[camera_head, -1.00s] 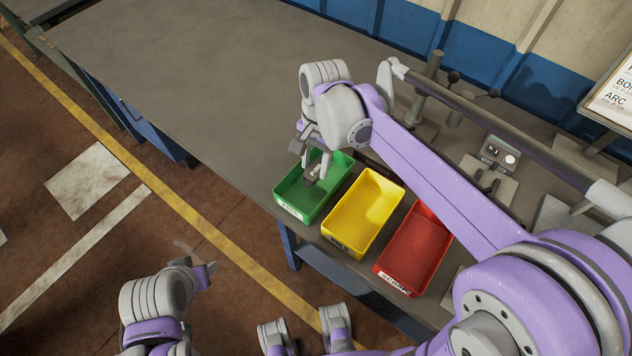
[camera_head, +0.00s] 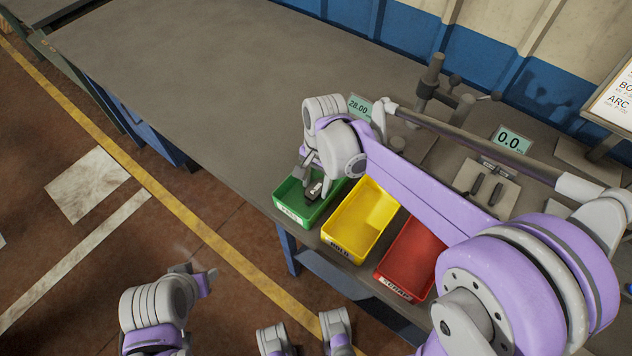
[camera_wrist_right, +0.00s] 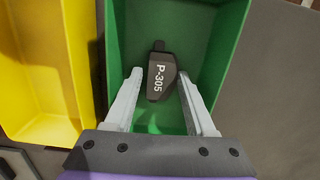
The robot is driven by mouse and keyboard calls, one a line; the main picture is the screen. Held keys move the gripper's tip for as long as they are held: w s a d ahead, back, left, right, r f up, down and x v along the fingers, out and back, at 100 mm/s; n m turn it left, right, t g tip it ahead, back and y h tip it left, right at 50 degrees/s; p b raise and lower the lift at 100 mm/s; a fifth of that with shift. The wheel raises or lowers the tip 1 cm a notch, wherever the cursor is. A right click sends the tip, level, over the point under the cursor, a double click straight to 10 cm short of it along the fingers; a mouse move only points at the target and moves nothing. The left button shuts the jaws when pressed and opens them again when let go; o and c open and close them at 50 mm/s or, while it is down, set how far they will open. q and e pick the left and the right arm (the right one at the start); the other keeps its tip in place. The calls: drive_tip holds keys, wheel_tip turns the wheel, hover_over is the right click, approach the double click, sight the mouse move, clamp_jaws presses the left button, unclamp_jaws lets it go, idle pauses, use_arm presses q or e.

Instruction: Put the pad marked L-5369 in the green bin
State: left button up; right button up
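The green bin (camera_head: 283,210) stands on the bench's front edge, left of the other bins. A dark pad (camera_head: 315,190) is inside its outline. In the right wrist view the pad (camera_wrist_right: 161,78) reads P-305, not L-5369, with a narrow tab at its far end. My right gripper (camera_head: 317,183) is over the green bin (camera_wrist_right: 213,75). In the right wrist view its fingers (camera_wrist_right: 160,72) stand apart on both sides of the pad, with gaps showing. I cannot tell whether the pad touches the bin floor. My left gripper (camera_head: 203,277) is at the lower left, off the bench; its fingers are unclear.
A yellow bin (camera_head: 336,242) and a red bin (camera_head: 388,280) stand right of the green one. Behind my right arm are displays reading 28.00 (camera_head: 359,107) and 0.0 (camera_head: 509,140), and a post fixture (camera_head: 430,85). The bench's left part (camera_head: 190,70) is clear.

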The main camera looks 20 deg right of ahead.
sight(320, 185)
drive_tip(key=shift+o, duration=1.1)
drive_tip(key=shift+r, duration=0.15)
wheel_tip(320, 185, up, 12)
drive_tip(key=d+p, duration=0.1)
drive_tip(key=shift+w+p, duration=0.3)
drive_tip(key=shift+w, duration=0.05)
drive_tip(key=s+d+f+n+t+p, duration=0.1)
drive_tip(key=s+d+n+t+p, duration=0.1)
drive_tip(key=s, duration=0.5)
drive_tip(key=s+d+f+n+t+h+p, duration=0.1)
drive_tip(key=s+d+f+n+t+p, duration=0.1)
drive_tip(key=s+n, duration=0.5)
drive_tip(key=shift+s+d+n+t+p, duration=0.15)
drive_tip(key=shift+d+n+t+p, duration=0.15)
drive_tip(key=shift+d+t+p, duration=0.5)
drive_tip(key=shift+a, duration=0.1)
